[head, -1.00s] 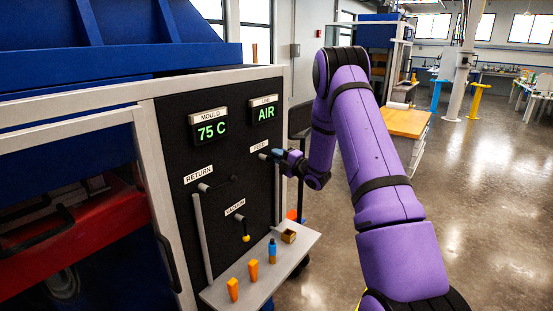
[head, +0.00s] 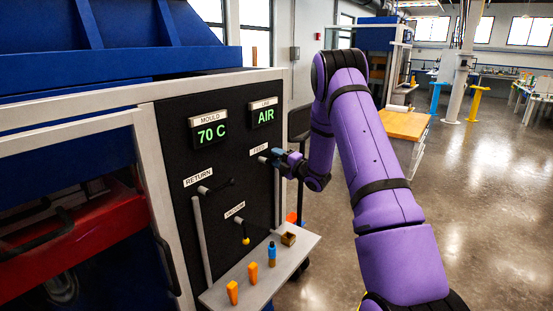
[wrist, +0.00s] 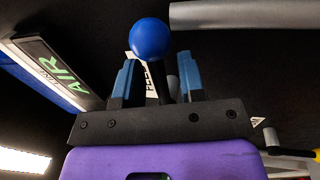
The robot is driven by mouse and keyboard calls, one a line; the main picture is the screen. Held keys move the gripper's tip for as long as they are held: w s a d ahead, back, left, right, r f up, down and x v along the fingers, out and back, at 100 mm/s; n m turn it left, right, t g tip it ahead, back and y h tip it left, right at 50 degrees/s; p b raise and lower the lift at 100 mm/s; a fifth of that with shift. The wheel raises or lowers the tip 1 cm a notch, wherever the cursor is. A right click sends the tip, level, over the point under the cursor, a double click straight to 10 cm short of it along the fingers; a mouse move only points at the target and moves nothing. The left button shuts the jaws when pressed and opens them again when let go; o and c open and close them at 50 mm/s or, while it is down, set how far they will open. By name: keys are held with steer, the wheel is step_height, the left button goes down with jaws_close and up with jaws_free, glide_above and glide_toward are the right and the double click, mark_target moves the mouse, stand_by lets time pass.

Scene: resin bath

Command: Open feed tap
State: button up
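The feed tap's lever shows in the wrist view as a dark stem with a blue ball knob (wrist: 150,39). My gripper (wrist: 157,78) is around the stem, one finger on each side, with gaps visible on both sides. The knob lies beyond the fingertips. In the head view my gripper (head: 277,156) is at the black panel beside the FEED label (head: 259,149) and hides most of the tap. The MOULD display (head: 210,133) reads 70 C and the LINE display (head: 265,116) reads AIR.
The return tap (head: 204,190) and the yellow-tipped vacuum tap (head: 245,239) are lower on the panel. Open floor lies to the right.

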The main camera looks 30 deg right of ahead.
steer(key=v, duration=1)
steer(key=shift+s, duration=0.35)
steer(key=shift+d+f, duration=0.1)
